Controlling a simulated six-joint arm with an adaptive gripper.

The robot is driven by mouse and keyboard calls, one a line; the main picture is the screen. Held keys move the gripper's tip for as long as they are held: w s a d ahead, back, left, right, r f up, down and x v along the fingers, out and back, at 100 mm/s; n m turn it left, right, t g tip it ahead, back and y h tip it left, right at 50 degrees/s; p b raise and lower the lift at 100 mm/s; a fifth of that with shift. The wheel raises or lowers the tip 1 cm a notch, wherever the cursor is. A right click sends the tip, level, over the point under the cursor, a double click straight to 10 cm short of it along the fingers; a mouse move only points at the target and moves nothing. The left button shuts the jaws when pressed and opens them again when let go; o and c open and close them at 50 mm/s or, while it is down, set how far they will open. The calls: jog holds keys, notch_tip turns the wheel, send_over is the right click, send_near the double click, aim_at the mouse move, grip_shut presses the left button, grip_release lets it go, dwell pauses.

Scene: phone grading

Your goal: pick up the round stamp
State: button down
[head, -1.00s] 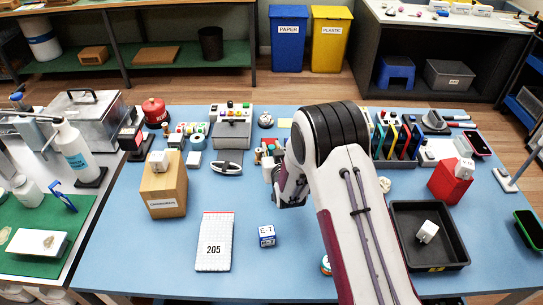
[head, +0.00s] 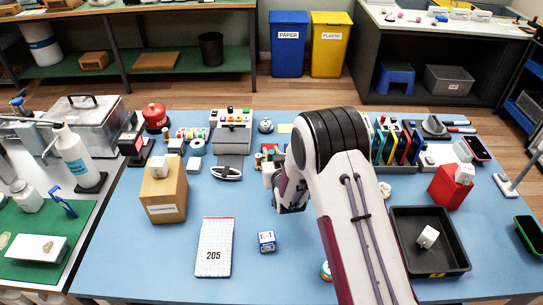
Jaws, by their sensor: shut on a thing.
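My gripper (head: 290,203) hangs over the middle of the blue table, with my arm reaching in from the front right. Its dark fingers are partly hidden by my own wrist. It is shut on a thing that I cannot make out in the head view. I cannot clearly pick out the round stamp.
A white-and-blue block marked E-T (head: 267,241) and a pad marked 205 (head: 215,248) lie left of my arm. A black tray (head: 458,250) holding a white block and a red box (head: 449,186) are at right. A wooden box (head: 166,201) stands at left.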

aim_at(271, 152)
jog(key=shift+r, duration=4.9)
jog(key=shift+a, duration=0.1)
